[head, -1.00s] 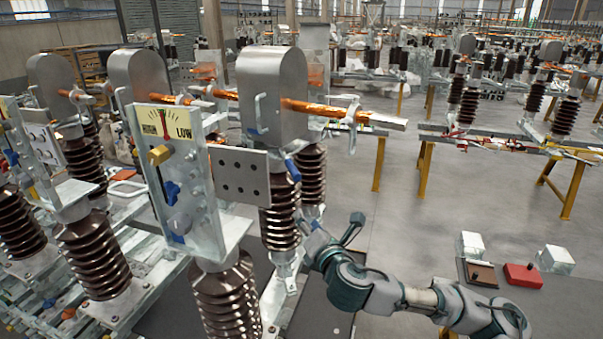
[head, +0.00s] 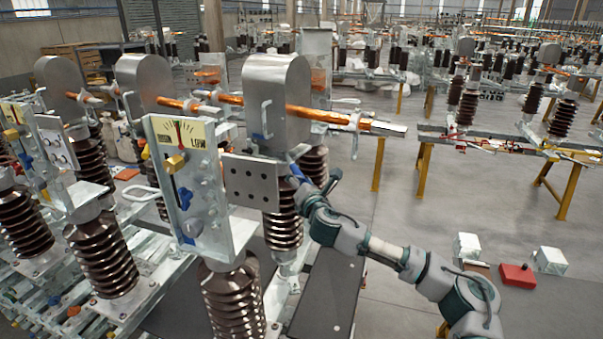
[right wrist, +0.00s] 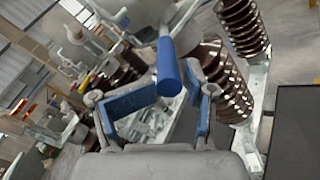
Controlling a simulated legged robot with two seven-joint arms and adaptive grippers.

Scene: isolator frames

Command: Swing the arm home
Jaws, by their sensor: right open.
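A blue cylindrical handle (right wrist: 168,72) points toward the camera in the right wrist view. My right gripper (right wrist: 174,98) is open, with one blue-padded finger on each side of the handle's end. I cannot tell whether they touch it. In the head view my right gripper (head: 308,190) is up beside the blue handle (head: 297,172), below the rounded metal housing (head: 277,100). The copper-coloured arm (head: 325,115) runs level out of the housing to a metal clamp (head: 355,122) and ends in a bare tip at the right. My left gripper is out of view.
A gauge plate (head: 180,135) marked LOW, with a yellow knob and blue parts, stands left of a drilled metal plate (head: 250,182). Brown ribbed insulators (head: 232,300) stand below. A red box (head: 518,275) and pale blocks lie at the right. Open floor (head: 400,200) lies behind.

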